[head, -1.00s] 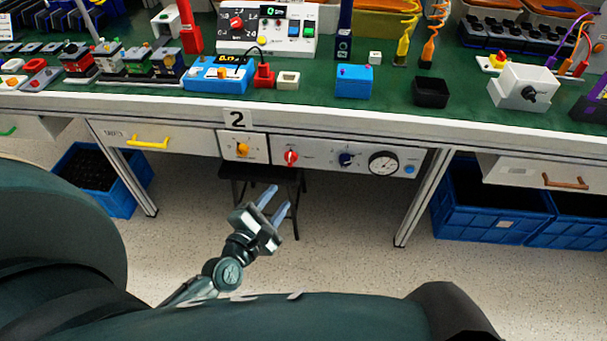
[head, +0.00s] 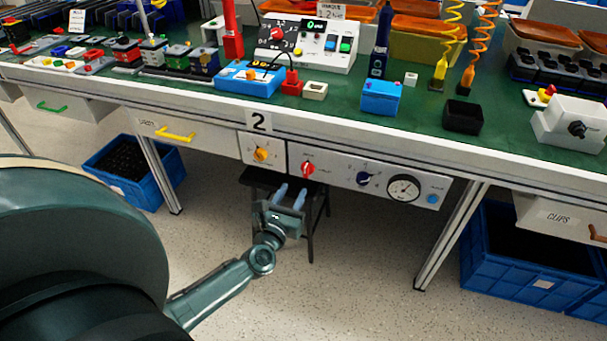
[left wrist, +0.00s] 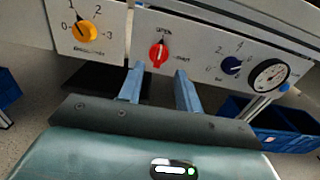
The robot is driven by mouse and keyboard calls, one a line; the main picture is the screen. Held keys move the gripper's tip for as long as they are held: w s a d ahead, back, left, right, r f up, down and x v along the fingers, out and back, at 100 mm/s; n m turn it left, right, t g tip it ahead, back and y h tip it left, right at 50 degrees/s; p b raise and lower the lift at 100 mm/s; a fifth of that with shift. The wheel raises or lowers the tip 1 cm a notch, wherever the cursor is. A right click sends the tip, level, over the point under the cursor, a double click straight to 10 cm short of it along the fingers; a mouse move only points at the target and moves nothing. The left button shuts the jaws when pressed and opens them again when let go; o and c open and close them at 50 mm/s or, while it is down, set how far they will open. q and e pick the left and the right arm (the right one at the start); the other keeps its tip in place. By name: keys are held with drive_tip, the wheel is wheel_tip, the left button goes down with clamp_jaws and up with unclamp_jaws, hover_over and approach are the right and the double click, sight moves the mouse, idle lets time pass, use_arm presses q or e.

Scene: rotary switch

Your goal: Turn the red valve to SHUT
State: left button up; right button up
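The red valve (head: 308,168) is a small red knob on the white panel under the workbench's front edge. In the left wrist view the red valve (left wrist: 158,54) has its handle close to upright, with a label above it and another to its right; the lettering is too small to read surely. My left gripper (head: 290,194) is below and in front of the panel, fingers pointing toward it. In the left wrist view its two fingers (left wrist: 159,88) are apart and empty, with the valve beyond them, between them and not touched. My right gripper is not in view.
A yellow knob (head: 261,154) is left of the valve; a dark blue knob (head: 364,178) and a round gauge (head: 403,188) are right of it. A black stool (head: 262,180) stands under the bench. A table leg (head: 452,235) and blue crates (head: 515,265) are at right.

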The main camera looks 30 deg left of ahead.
sight(305, 170)
use_arm(q)
drive_tip(key=b+x, duration=0.1)
drive_tip(key=x, duration=0.7)
drive_tip(key=shift+w, duration=0.2)
clamp_jaws()
